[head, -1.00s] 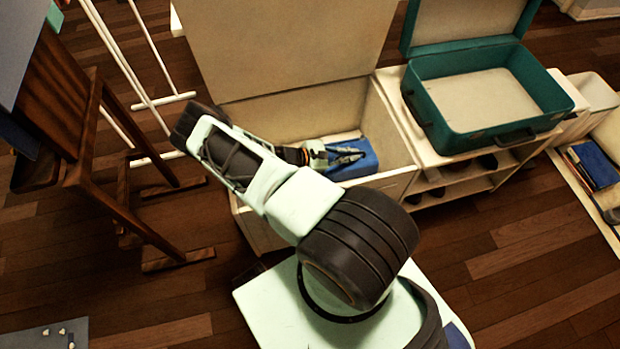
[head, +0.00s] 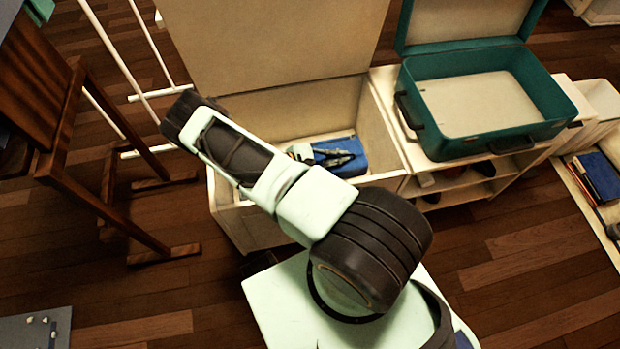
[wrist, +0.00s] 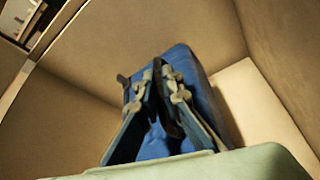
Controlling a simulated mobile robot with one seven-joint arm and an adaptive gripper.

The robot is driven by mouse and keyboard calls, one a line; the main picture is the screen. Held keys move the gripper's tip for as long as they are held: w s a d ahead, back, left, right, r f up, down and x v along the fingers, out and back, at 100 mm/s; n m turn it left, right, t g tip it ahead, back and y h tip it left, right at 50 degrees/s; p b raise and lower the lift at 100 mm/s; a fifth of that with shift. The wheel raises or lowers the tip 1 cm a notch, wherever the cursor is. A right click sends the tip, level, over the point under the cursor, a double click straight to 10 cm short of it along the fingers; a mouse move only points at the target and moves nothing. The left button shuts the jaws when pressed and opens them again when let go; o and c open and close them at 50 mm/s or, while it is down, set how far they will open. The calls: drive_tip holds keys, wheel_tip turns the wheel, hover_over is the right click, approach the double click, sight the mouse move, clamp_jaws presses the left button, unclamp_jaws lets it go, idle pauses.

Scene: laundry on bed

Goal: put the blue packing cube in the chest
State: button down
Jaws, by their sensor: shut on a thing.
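The blue packing cube (head: 350,168) is inside the open chest (head: 382,125), near its right end. In the wrist view the cube (wrist: 190,68) lies tilted between the chest's walls. My gripper (head: 342,158) reaches down into the chest. Its fingers (wrist: 165,78) are close together and shut on the cube, which shows on both sides of them. I cannot tell whether the cube rests on the chest's floor. My arm hides part of the chest's front and left interior.
The chest's lid (head: 275,45) stands raised at the back. A pale block or surface (wrist: 255,100) lies beside the cube. An open teal suitcase (head: 490,100) sits on a shelf unit (head: 440,185) to the right. A wooden chair-like frame (head: 80,170) and white rack stand left.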

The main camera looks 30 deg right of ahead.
wheel_tip(320, 180, down, 10)
drive_tip(key=b, duration=0.4)
drive_tip(key=shift+r, duration=0.1)
drive_tip(key=c, duration=2.1)
unclamp_jaws()
drive_tip(key=p+v, duration=0.1)
drive_tip(key=v, duration=0.6)
drive_tip(key=shift+a, duration=0.35)
drive_tip(key=shift+r, duration=0.1)
